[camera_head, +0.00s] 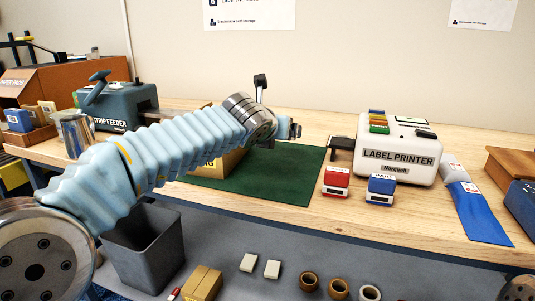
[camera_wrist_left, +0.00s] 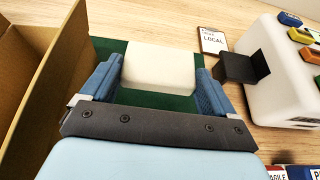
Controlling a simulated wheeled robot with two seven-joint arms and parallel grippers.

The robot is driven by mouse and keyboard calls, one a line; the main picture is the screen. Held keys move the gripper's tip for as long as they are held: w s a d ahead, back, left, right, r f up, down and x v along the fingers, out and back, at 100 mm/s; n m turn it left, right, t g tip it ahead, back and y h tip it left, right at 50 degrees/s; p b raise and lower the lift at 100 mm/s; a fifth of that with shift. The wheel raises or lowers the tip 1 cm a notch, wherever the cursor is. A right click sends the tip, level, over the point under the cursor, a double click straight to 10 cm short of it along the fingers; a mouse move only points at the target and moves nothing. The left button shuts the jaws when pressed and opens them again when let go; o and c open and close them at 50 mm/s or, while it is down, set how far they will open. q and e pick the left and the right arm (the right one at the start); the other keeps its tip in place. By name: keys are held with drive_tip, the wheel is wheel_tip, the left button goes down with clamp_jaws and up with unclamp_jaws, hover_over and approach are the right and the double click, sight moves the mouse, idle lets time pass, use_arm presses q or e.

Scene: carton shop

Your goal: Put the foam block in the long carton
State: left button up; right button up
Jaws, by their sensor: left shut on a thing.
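The foam block (camera_wrist_left: 160,64) is a white block. In the left wrist view it sits between the two blue fingers of my left gripper (camera_wrist_left: 158,82), which is shut on it. In the head view my left gripper (camera_head: 293,130) is above the right part of the green mat, and the block is not visible there. The long carton (camera_head: 226,163) is brown cardboard on the mat, mostly hidden behind my left arm. Its open brown walls (camera_wrist_left: 52,78) fill the left side of the wrist view, beside the gripper. My right gripper is not in view.
The green mat (camera_head: 287,183) lies on the wooden bench. A label printer (camera_head: 398,148) stands to the right, with a red stamp (camera_head: 336,181) and a blue stamp (camera_head: 381,188) before it. A strip feeder (camera_head: 117,107) and a metal cup (camera_head: 75,135) stand left.

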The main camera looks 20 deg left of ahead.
sight(277, 164)
use_arm(q)
wheel_tip(277, 164, down, 7)
drive_tip(key=shift+r+b, duration=0.15)
drive_tip(key=shift+b, duration=1.05)
drive_tip(key=shift+r, duration=0.1)
drive_tip(key=o, duration=0.7)
